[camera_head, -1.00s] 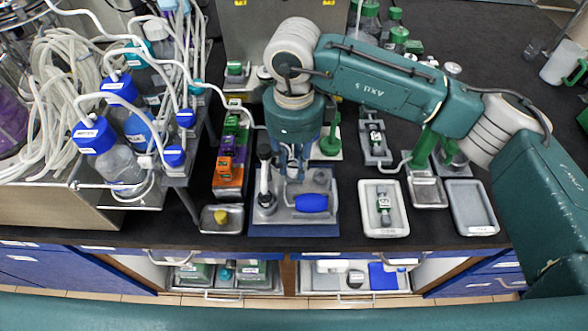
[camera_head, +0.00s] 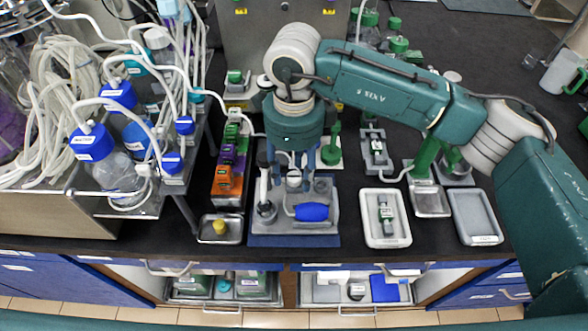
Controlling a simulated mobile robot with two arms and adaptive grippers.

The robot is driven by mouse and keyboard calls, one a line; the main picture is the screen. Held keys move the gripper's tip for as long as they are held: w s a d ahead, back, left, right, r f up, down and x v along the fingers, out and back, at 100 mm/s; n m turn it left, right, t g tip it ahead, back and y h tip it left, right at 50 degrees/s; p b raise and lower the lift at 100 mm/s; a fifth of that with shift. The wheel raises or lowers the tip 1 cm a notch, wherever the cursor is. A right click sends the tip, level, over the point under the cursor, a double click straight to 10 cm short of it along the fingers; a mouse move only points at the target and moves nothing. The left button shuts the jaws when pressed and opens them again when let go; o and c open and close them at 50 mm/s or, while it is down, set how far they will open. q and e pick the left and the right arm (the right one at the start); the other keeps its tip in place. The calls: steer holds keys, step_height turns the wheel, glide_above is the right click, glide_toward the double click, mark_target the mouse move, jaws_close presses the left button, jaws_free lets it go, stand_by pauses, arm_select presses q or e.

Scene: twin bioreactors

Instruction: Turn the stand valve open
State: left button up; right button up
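My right gripper (camera_head: 292,176) points straight down over the grey-topped blue stand (camera_head: 265,239) at the front middle of the bench. Its two fingers are apart, one on each side of a small pale upright fitting (camera_head: 293,181). I cannot tell whether they touch it. A blue handle (camera_head: 312,212) lies level, pointing right, on the stand just in front of the gripper. It looks like the valve's handle, but the valve body is partly hidden by the gripper. A dark upright post (camera_head: 265,209) stands at the stand's left. My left gripper is not in view.
A small tray with a yellow piece (camera_head: 219,227) is left of the stand. A white tray (camera_head: 385,237) and a grey tray (camera_head: 475,217) lie right. Coloured blocks (camera_head: 228,184) sit behind left. Blue-capped bottles (camera_head: 93,142) with tubes crowd the left.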

mark_target(294, 176)
steer(key=shift+r, duration=0.1)
step_height(294, 176, up, 12)
stand_by(0.5)
